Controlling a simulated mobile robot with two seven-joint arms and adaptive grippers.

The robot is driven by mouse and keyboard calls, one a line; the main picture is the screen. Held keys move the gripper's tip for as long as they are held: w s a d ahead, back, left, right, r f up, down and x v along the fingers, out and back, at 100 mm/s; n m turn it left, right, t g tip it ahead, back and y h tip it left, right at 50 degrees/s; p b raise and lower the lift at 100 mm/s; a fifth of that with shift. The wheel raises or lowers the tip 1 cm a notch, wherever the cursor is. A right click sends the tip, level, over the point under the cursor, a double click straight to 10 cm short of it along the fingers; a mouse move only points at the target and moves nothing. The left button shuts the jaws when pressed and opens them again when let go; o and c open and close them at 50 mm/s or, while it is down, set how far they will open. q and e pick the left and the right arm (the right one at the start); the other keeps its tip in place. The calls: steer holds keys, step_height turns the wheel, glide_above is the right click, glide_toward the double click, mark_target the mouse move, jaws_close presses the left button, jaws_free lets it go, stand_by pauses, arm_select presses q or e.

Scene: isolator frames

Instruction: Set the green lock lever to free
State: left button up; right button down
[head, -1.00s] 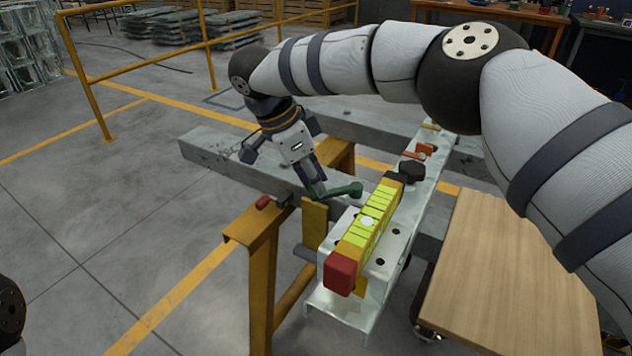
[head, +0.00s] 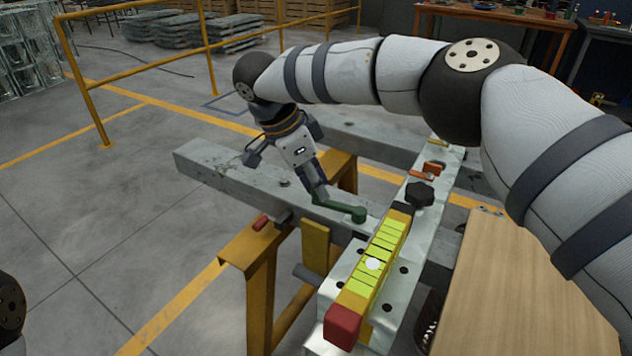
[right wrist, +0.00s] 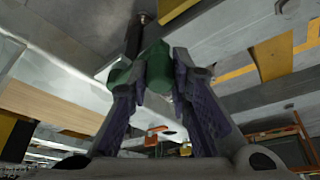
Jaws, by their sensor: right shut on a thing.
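The green lock lever (head: 345,208) sits at the left side of the pale metal fixture (head: 345,275). Its arm points left and slightly back from its round pivot end. My right gripper (head: 319,197) reaches down from above and is shut on the lever's free end. In the right wrist view the green lever (right wrist: 155,66) lies between the two purple-padded fingers, which partly hide it. My left gripper is not in view. No position marking for the lever is readable.
A yellow-green strip with a red end block (head: 342,325) runs along the fixture, with a black knob (head: 419,194) and an orange clamp (head: 433,168) behind. A grey beam (head: 235,178) rests on a yellow trestle (head: 262,250). A wooden board (head: 520,290) stands at right.

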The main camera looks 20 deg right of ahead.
steer(key=shift+w+d, duration=0.15)
steer(key=shift+d, duration=0.05)
stand_by(0.4)
steer(key=c, duration=1.5)
jaws_free()
steer(key=shift+o, duration=0.2)
steer(key=shift+a, duration=0.1)
steer(key=v, duration=1.2)
